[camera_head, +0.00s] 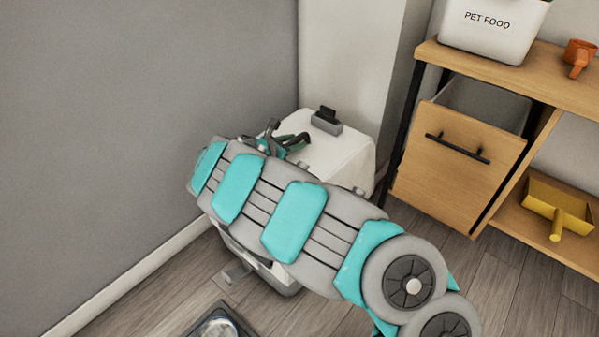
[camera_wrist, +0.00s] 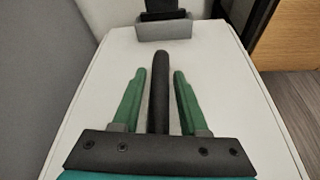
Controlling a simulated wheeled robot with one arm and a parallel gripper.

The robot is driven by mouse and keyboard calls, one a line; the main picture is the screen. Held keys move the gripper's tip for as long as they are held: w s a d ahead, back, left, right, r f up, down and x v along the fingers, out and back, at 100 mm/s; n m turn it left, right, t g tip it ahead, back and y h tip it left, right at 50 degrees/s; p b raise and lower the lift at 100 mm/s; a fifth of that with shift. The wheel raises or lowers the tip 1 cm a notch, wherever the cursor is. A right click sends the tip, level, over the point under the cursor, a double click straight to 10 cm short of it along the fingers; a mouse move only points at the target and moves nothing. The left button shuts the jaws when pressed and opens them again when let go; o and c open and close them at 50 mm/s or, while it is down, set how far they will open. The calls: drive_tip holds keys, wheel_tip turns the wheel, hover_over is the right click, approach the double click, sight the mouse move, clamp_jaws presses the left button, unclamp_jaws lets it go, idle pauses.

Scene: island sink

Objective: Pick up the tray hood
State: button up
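The tray hood (camera_head: 345,155) is the white, boxy top of the litter tray standing by the grey wall; its left part is hidden behind my arm. Its white top fills most of the wrist view (camera_wrist: 225,90). A dark upright bar, which looks like the hood's handle (camera_wrist: 160,62), runs between my fingers. My gripper (camera_head: 287,141) is over the hood's top, and its two green fingers show in the wrist view (camera_wrist: 160,76). They are open, one on each side of the bar, with a visible gap on both sides. I cannot tell how deep the fingers reach around it.
A grey holder with a black piece (camera_head: 326,121) sits on the hood's far edge. A wooden shelf unit (camera_head: 450,160) stands at right, with a pet food bin (camera_head: 490,35), an orange scoop (camera_head: 578,55) and a yellow dustpan (camera_head: 558,207). A metal bowl (camera_head: 220,327) is on the floor in front.

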clamp_jaws()
idle(1.0)
